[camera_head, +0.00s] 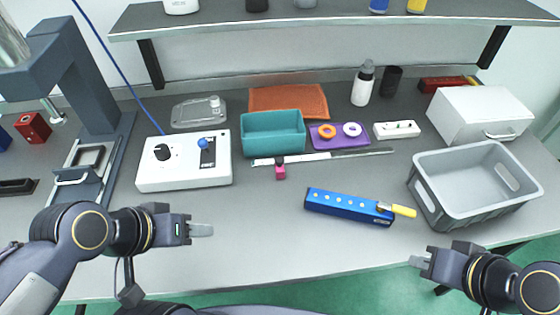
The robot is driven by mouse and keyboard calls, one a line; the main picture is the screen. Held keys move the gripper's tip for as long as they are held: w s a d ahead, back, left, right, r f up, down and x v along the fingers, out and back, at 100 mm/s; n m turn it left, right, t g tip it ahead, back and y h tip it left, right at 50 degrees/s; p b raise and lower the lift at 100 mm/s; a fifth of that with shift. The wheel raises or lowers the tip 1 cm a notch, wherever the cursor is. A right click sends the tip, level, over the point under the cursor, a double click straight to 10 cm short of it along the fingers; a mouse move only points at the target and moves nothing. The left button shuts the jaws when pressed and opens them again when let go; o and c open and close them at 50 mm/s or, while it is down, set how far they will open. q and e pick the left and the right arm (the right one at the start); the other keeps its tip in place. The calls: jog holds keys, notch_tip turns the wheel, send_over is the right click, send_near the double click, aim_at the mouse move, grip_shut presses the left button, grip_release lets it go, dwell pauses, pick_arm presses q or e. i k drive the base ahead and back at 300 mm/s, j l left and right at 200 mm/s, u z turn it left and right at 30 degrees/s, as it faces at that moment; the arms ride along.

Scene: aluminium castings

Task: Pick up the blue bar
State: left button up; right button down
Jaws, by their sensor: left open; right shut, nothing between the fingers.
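The blue bar (335,204) lies on the grey table, a little right of the middle. It has a row of pale dots along its top and a yellow piece (404,211) at its right end. My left gripper (208,230) is open and empty, to the left of the bar and apart from it. My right gripper (414,262) is shut and empty, to the lower right of the bar near the table's front edge.
A grey crate (429,195) stands right of the bar. Behind it are a small pink-and-black item (280,172) on a ruler, a teal bin (273,148) and a purple tray (325,142). A white control box (184,178) stands left. The table between my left gripper and the bar is clear.

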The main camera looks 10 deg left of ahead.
aim_at(320, 201)
jog(key=k, duration=0.15)
jog(key=k+u, duration=0.15)
jog(key=u, duration=0.2)
jog(key=k+u, duration=0.2)
jog(key=u, duration=0.15)
jog(key=k+j+u, duration=0.15)
jog(key=u, duration=0.15)
jog(key=l+u, duration=0.3)
jog(key=k+l+u, duration=0.3)
jog(key=l+u, duration=0.3)
jog(key=k+l+u, duration=0.3)
jog(key=i+l, duration=0.1)
jog(key=l, duration=0.75)
jog(key=i, duration=0.05)
